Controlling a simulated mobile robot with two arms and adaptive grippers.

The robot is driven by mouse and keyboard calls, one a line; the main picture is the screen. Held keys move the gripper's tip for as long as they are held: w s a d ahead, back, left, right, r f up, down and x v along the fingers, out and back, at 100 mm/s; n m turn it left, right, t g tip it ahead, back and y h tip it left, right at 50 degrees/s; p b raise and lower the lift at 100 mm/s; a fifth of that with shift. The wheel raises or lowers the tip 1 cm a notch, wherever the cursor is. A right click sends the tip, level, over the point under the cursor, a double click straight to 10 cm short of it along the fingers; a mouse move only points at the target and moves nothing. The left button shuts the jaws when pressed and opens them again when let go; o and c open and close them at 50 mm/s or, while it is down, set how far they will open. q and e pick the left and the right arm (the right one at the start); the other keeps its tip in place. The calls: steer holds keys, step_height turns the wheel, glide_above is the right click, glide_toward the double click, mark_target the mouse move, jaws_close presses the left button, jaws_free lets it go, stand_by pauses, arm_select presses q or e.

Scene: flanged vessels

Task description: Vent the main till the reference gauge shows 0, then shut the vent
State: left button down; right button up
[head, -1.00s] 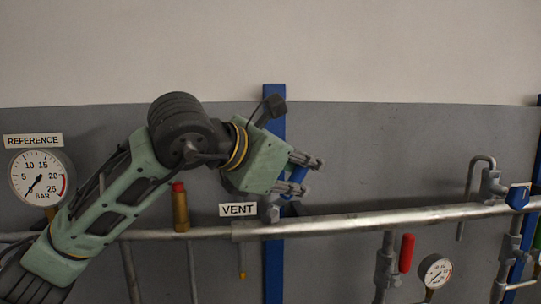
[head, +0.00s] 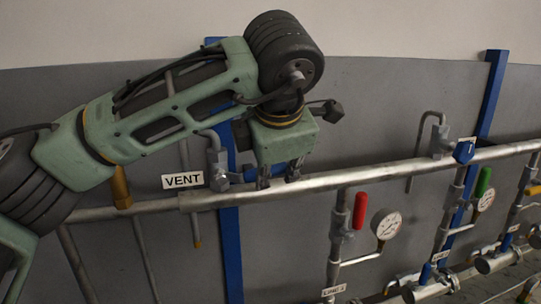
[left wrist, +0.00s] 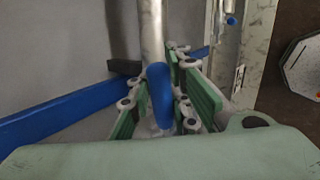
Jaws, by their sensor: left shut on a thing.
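The VENT label (head: 182,180) hangs on the pipe at the left in the head view. Beside it stands the vent valve (head: 217,165), a grey body with a bent outlet pipe. Its blue handle (head: 250,174) points right, roughly along the main pipe. My left gripper (head: 278,173) points down over the pipe and is shut on the handle. In the left wrist view the blue handle (left wrist: 160,95) lies between the green finger pads. The reference gauge is out of view, so its reading cannot be seen. My right gripper is not in view.
The main pipe (head: 345,178) runs close under the left gripper. To the right are a red handle (head: 360,211), a small gauge (head: 386,224), a green handle (head: 483,182) and lower pipes. A blue post (head: 231,255) stands behind the vent.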

arm_select(q)
steer(key=shift+f+y, duration=0.2)
steer(key=shift+y, duration=0.2)
steer(key=shift+f+y, duration=0.35)
steer(key=shift+y, duration=0.05)
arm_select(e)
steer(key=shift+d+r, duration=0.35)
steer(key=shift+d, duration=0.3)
arm_select(q)
steer(key=shift+m, duration=0.3)
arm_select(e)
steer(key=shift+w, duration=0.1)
arm_select(q)
steer(key=c, duration=1.6)
jaws_free()
steer(key=shift+d+f, duration=0.1)
steer(key=shift+f, duration=0.05)
steer(key=shift+s+r, duration=0.1)
steer(key=shift+r, duration=0.1)
steer(key=v, duration=1.1)
steer(key=shift+r, duration=0.35)
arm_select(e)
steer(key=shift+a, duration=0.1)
